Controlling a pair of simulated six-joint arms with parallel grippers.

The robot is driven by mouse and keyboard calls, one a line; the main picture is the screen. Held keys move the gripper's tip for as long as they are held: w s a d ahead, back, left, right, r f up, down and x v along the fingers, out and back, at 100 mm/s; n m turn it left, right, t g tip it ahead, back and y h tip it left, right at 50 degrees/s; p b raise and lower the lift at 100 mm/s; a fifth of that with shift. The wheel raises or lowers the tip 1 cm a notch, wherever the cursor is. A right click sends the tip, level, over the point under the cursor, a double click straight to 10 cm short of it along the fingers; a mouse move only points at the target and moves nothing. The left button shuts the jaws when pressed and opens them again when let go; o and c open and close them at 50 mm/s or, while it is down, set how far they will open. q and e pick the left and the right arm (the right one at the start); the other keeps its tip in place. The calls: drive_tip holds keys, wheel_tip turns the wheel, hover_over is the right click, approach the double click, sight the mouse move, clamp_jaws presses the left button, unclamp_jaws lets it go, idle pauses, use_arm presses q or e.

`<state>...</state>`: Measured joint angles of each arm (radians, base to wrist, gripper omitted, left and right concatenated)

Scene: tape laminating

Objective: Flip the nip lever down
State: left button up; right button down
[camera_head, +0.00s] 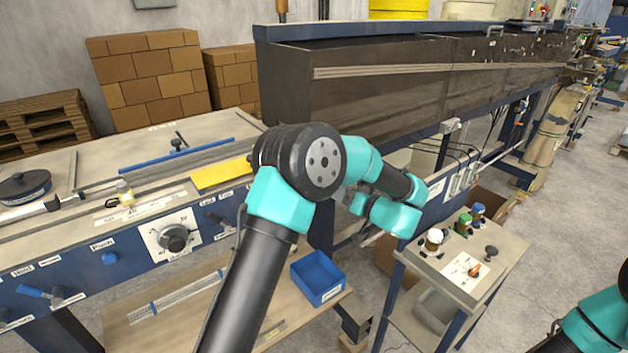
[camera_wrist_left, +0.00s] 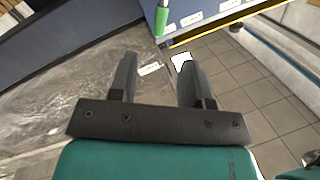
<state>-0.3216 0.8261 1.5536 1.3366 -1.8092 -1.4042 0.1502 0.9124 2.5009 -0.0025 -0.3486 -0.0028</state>
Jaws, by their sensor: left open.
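In the left wrist view my left gripper (camera_wrist_left: 157,72) is open, with nothing between its fingers. A green handle (camera_wrist_left: 160,22) stands upright beyond the fingertips, near a blue machine side; the fingers are apart from it. I cannot tell for sure whether it is the nip lever. In the head view my left arm reaches to the middle, and its fingers are not clear behind the wrist. A blue lever (camera_head: 40,292) sits on the front panel (camera_head: 75,268) at the left. My right arm shows at the lower right, but its gripper is out of view.
A control knob (camera_head: 173,238) is on the panel. A blue bin (camera_head: 318,278) sits on the lower shelf. A small cart (camera_head: 497,256) with jars and an orange-handled tool stands right of my left arm. A long dark machine trough (camera_head: 420,85) runs behind it.

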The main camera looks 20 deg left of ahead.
use_arm(q)
drive_tip(key=x, duration=1)
clamp_jaws()
idle(0.4)
